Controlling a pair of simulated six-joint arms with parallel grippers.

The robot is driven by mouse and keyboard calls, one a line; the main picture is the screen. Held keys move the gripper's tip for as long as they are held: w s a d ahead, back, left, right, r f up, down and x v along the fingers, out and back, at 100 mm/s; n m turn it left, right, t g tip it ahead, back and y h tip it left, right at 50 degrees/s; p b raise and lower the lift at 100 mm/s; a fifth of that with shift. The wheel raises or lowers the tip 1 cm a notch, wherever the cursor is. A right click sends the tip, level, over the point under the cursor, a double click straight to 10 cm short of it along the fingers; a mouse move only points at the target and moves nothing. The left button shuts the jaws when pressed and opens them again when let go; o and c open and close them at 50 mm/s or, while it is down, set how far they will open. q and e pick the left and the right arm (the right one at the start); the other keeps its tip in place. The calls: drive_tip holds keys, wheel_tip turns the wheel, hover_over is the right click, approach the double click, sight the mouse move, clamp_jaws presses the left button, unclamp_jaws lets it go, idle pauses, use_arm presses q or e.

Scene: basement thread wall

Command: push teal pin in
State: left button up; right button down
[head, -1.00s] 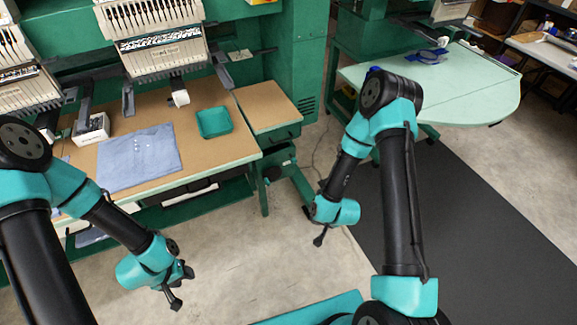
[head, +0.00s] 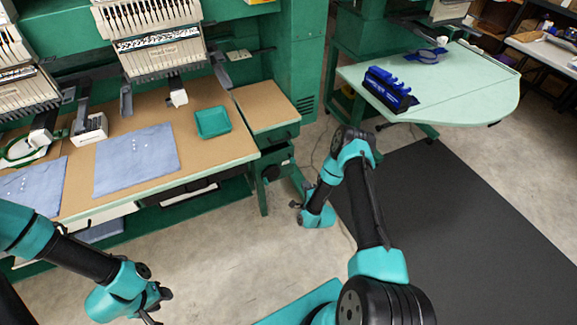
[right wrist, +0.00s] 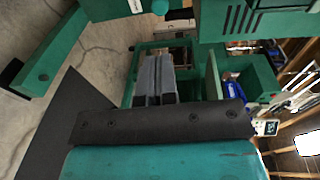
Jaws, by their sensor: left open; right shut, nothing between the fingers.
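I cannot make out a teal pin in any view. My left gripper (head: 160,305) is open and empty at the lower left, over the floor in front of the brown worktable. My right gripper (head: 298,208) is over the floor between the tables, apart from the rack. In the right wrist view its grey fingers (right wrist: 155,80) are shut with nothing between them.
A green tray (head: 212,122) and blue cloths (head: 137,160) lie on the brown worktable (head: 190,108) under the sewing heads (head: 155,35). The dark floor mat (head: 450,220) is clear.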

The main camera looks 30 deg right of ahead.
sight(293, 161)
drive_tip(key=shift+w, duration=0.1)
idle(0.3)
drive_tip(key=w, duration=0.4)
drive_tip(key=w+d, duration=0.1)
drive_tip(key=w, duration=0.4)
drive_tip(key=w+d+f, duration=0.1)
drive_tip(key=w, duration=0.3)
drive_tip(key=shift+w, duration=0.3)
